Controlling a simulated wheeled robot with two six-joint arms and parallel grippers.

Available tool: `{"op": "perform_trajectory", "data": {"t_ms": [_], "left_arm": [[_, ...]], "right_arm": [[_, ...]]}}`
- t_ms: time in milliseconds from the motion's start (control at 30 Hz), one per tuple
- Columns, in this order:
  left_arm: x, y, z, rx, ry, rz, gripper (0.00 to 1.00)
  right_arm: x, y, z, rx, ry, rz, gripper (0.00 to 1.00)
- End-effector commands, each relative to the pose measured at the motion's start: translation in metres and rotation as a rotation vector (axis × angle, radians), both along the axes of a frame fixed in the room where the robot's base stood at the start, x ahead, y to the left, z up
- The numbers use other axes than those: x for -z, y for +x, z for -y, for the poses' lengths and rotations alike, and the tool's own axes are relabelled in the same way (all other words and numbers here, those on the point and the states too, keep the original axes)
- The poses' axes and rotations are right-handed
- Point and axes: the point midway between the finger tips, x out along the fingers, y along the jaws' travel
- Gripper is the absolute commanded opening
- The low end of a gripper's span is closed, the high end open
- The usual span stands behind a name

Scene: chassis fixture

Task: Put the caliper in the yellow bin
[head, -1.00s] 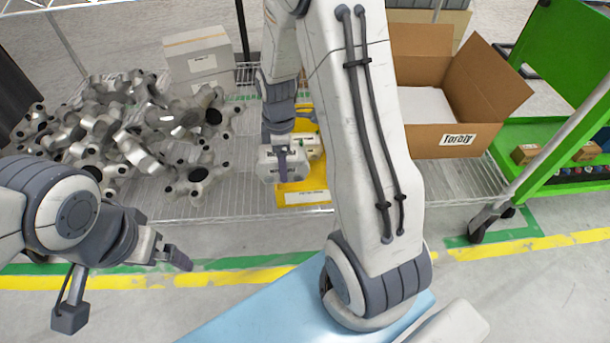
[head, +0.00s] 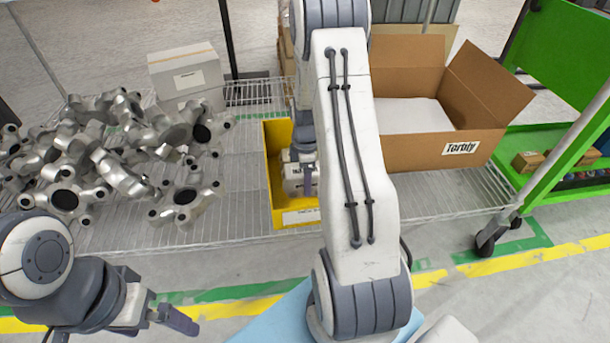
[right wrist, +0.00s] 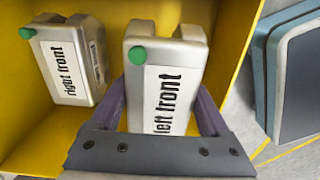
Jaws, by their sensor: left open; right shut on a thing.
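The yellow bin (head: 273,160) stands on the wire rack; its wall also shows in the right wrist view (right wrist: 20,130). A silver-grey caliper (right wrist: 165,75) with a green dot and a "left front" label is between the fingers of my right gripper (right wrist: 160,108), which is shut on it over the bin's opening. I cannot tell whether it touches the bin floor. A second caliper (right wrist: 68,60), labelled "right front", lies in the bin beside it. In the head view my right gripper (head: 306,170) is partly hidden by my arm. My left gripper (head: 182,318) is open and empty, in front of the rack.
A heap of metal castings (head: 110,155) covers the rack's left side. A grey box (head: 188,75) stands behind it. An open cardboard box (head: 430,152) is to the right of my right arm, beside a green cart (head: 575,145). Bare rack shows between castings and bin.

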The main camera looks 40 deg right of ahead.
Motion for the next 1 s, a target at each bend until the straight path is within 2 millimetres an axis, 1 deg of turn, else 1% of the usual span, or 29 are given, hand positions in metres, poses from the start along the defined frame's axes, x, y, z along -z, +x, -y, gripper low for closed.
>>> {"op": "perform_trajectory", "data": {"t_ms": [167,400,467,700,867,900,933,1000], "left_arm": [[0.009,0.000,0.000,-0.001,0.000,0.000,1.00],[0.028,0.000,0.000,-0.001,0.001,0.001,1.00],[0.030,0.000,0.000,-0.001,0.001,0.001,1.00],[0.028,0.000,0.000,-0.001,0.001,0.001,1.00],[0.028,0.000,0.000,-0.001,0.001,0.001,1.00],[0.029,0.000,0.000,-0.001,0.001,0.001,1.00],[0.028,0.000,0.000,-0.001,0.000,0.001,1.00],[0.029,0.000,0.000,-0.001,0.000,0.001,1.00]], "right_arm": [[0.013,0.002,0.000,-0.001,-0.003,0.005,0.00],[0.048,0.002,-0.001,-0.002,-0.003,0.004,0.00],[0.052,0.002,0.000,-0.002,-0.003,0.005,0.00],[0.050,0.003,0.000,-0.002,-0.004,0.006,0.00],[0.053,0.002,0.000,-0.002,-0.003,0.005,0.00],[0.054,0.001,-0.001,-0.002,-0.002,0.003,0.91],[0.054,0.001,-0.001,-0.002,-0.002,0.003,1.00],[0.054,0.001,-0.001,-0.001,-0.002,0.003,1.00]]}}
